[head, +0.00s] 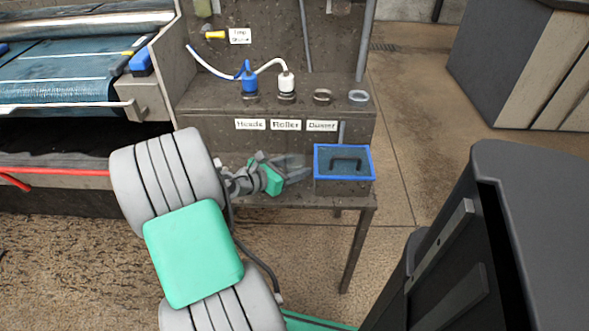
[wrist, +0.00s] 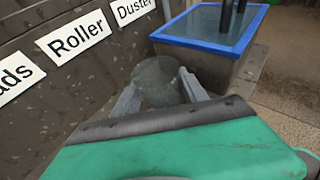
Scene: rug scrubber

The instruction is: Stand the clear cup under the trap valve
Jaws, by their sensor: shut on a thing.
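The clear cup (wrist: 160,84) is between the two fingers of my gripper (wrist: 160,98) in the wrist view. It looks round and see-through, greyish against the dark bench. My gripper (head: 296,168) is shut on it in front of the bench, just left of the blue-rimmed bin. In the head view the cup is hard to make out between the fingers. A yellow handle (head: 216,35) on the back panel, beside a small white label, may be the trap valve. The cup is well below it and to its right.
The blue-rimmed bin (head: 344,178) stands close right of my gripper and also shows in the wrist view (wrist: 205,62). Blue (head: 249,84) and white (head: 286,84) plugs with hoses and two empty round sockets line the ledge. A rug machine (head: 65,85) is at left.

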